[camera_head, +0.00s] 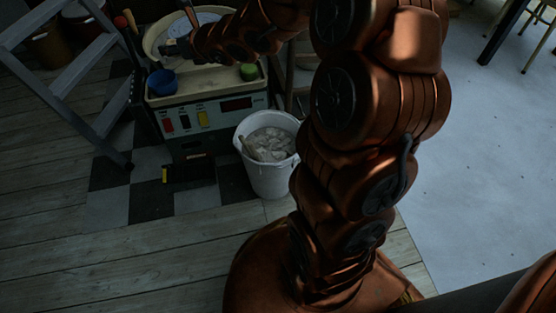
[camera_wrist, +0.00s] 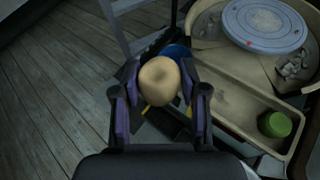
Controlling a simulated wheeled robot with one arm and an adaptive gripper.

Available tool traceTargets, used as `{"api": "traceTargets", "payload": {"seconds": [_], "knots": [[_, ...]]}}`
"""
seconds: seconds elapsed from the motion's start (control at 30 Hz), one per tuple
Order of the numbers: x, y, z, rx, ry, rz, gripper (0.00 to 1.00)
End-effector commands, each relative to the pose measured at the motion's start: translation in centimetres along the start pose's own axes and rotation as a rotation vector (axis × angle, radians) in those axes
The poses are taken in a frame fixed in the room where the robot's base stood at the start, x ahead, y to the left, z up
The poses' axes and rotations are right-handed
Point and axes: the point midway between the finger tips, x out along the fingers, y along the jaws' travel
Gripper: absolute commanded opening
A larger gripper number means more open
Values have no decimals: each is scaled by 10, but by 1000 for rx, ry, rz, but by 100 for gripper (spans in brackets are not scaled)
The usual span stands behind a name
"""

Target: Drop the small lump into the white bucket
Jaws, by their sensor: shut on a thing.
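My gripper (camera_wrist: 162,95) is shut on a small, rounded, tan lump (camera_wrist: 159,81) in the wrist view, with one finger on each side of it. In the head view my gripper (camera_head: 177,46) is over the potter's wheel stand at the upper left, and the lump cannot be made out clearly there. The white bucket (camera_head: 271,184) stands on the floor in the head view, in front of and to the right of the wheel stand. It holds pale lumpy material. The bucket does not show clearly in the wrist view.
The wheel stand's tray (camera_wrist: 233,96) bears a round wheel head (camera_wrist: 264,24), a green item (camera_wrist: 274,124) and a blue bowl (camera_head: 162,83). A grey stepladder (camera_head: 80,65) stands at the left. The wooden floor (camera_head: 60,220) in front is clear.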

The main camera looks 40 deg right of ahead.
Motion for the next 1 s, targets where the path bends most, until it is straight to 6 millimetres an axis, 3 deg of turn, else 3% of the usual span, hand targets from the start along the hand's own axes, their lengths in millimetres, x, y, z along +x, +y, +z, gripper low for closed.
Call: {"api": "traceTargets", "payload": {"seconds": [0.27,0.53,0.8,1.0], "knots": [[9,-63,-46,-28,12,72,6],[-1,-114,-109,-59,20,158,6],[-31,-155,-189,-94,28,243,6],[-64,-170,-254,-119,32,303,6]]}}
